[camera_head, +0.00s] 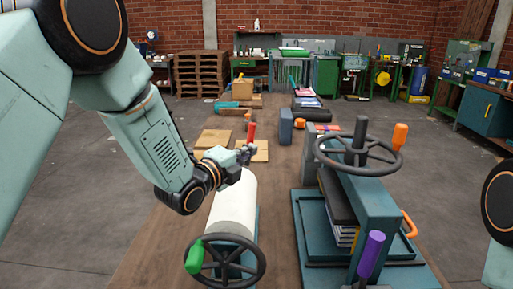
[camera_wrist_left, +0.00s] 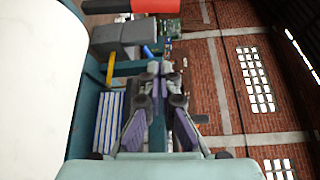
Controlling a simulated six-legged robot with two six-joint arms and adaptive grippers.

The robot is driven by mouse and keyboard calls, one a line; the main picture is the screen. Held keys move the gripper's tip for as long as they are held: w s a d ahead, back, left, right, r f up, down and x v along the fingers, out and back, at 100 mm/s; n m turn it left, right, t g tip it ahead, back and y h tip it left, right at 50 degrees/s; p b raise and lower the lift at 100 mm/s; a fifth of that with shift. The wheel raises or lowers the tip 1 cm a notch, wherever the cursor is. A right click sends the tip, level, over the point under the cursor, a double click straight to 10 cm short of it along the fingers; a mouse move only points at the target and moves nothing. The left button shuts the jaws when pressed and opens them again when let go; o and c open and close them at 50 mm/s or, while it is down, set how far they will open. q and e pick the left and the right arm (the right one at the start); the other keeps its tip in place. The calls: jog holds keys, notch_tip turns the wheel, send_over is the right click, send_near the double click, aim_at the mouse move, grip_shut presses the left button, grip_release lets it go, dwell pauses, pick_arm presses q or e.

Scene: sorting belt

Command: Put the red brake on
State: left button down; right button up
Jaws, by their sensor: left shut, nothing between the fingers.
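The red brake handle (camera_head: 252,132) stands up at the far end of the white roll (camera_head: 236,203) in the head view. In the left wrist view a red bar with a dark end, likely this brake (camera_wrist_left: 158,5), crosses the top edge and is partly cut off. My left gripper (camera_head: 250,150) is shut and empty just below the red handle, above the roll's far end. Its closed fingers (camera_wrist_left: 155,68) show in the wrist view, apart from the red bar there. Whether it touches the handle in the head view I cannot tell. My right gripper is out of view.
A dark handwheel (camera_head: 226,262) with a green grip (camera_head: 194,257) is at the roll's near end. To the right stands a teal press (camera_head: 375,215) with a large handwheel (camera_head: 358,150), an orange knob and a purple lever (camera_head: 370,255). Boxes and boards lie farther along the wooden table.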

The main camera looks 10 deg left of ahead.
pick_arm(q)
jog(key=shift+d+f, duration=0.25)
jog(key=shift+d, duration=0.05)
jog(key=shift+a, duration=0.3)
jog(key=shift+w+d, duration=0.15)
jog(key=shift+w, duration=0.05)
jog(key=w, duration=0.9)
jog(key=shift+a, duration=0.35)
jog(key=shift+w+f, duration=0.1)
jog(key=shift+w, duration=0.05)
